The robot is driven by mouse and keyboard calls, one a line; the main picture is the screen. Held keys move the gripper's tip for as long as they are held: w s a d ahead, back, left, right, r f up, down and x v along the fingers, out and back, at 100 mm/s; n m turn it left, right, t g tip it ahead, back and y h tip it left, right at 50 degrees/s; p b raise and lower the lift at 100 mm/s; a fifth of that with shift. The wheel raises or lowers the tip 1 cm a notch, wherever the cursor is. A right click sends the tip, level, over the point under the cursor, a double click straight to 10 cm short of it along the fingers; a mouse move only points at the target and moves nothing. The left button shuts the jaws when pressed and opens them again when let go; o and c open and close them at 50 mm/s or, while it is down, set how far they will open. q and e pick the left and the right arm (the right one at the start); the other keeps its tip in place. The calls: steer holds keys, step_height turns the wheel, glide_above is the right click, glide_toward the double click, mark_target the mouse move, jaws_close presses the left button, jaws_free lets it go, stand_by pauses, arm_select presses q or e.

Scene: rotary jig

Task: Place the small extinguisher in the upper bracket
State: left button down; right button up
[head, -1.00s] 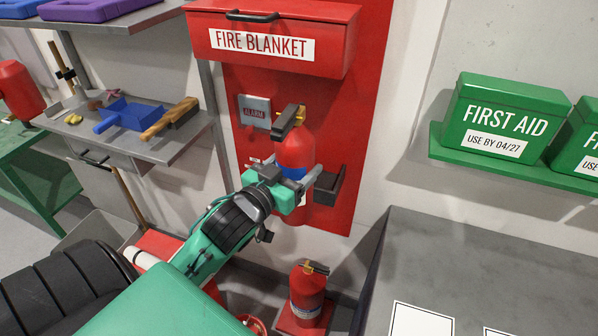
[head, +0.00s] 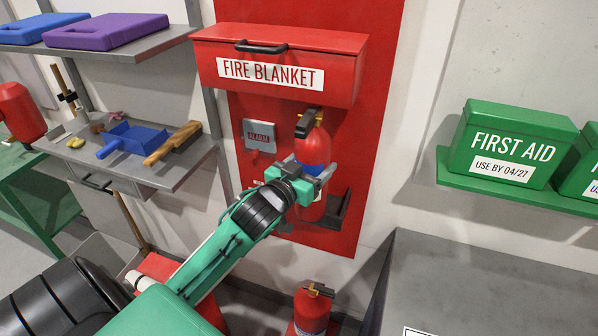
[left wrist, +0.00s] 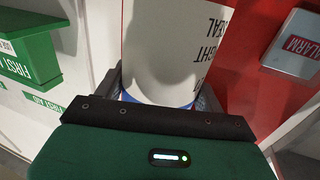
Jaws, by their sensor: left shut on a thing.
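My left gripper (head: 312,178) is shut around the middle of the small red extinguisher (head: 314,145), which has a blue band and a black-and-brass handle. It is held roughly upright in front of the red wall panel. The dark upper bracket (head: 336,216) on the panel is partly hidden behind the extinguisher's lower end. I cannot tell whether they touch. In the left wrist view the extinguisher's white label (left wrist: 180,45) fills the space beyond the gripper (left wrist: 160,105). My right gripper is out of view.
The fire blanket box (head: 280,72) juts out just above the extinguisher's handle. An alarm plate (head: 258,135) is to the left. A second red extinguisher (head: 311,312) stands low below. A grey worktop (head: 480,285) and green first aid boxes (head: 512,145) are at the right.

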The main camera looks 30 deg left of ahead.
arm_select(q)
steer(key=w+p, duration=0.2)
steer(key=w, duration=0.6)
step_height(320, 180, down, 7)
steer(key=p, duration=0.1)
steer(key=shift+r, duration=0.2)
steer(key=shift+w+f, duration=0.1)
steer(key=shift+c, duration=0.9)
jaws_free()
steer(key=shift+d+f, duration=0.1)
steer(key=shift+f, duration=0.1)
steer(key=shift+r, duration=0.1)
